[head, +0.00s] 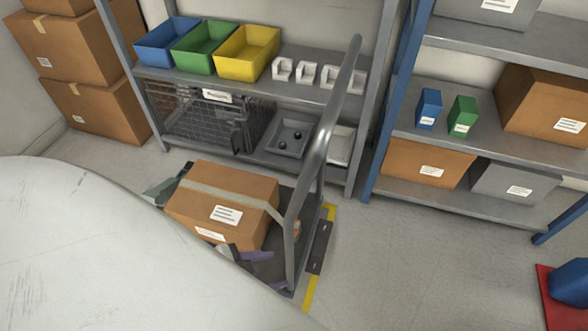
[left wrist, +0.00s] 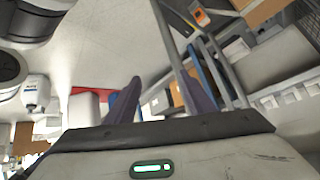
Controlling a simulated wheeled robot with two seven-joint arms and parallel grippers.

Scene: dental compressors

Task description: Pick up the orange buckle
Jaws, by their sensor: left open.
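The orange buckle (head: 296,229) shows as a small orange patch by the upright of the cart's handle in the head view, partly hidden by the grey bar. In the left wrist view an orange and dark piece, which looks like the buckle (left wrist: 201,17), is near the top, beyond the fingers. My left gripper (head: 278,271) is low beside the cardboard box, a little below and left of the buckle. In the left wrist view its two purple fingers (left wrist: 160,82) stand apart with nothing between them. My right gripper is not in view.
A cardboard box (head: 217,203) with a strap sits on the cart (head: 277,268). The cart's tall grey handle (head: 318,148) rises close to my left gripper. Shelves (head: 284,88) with coloured bins stand behind.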

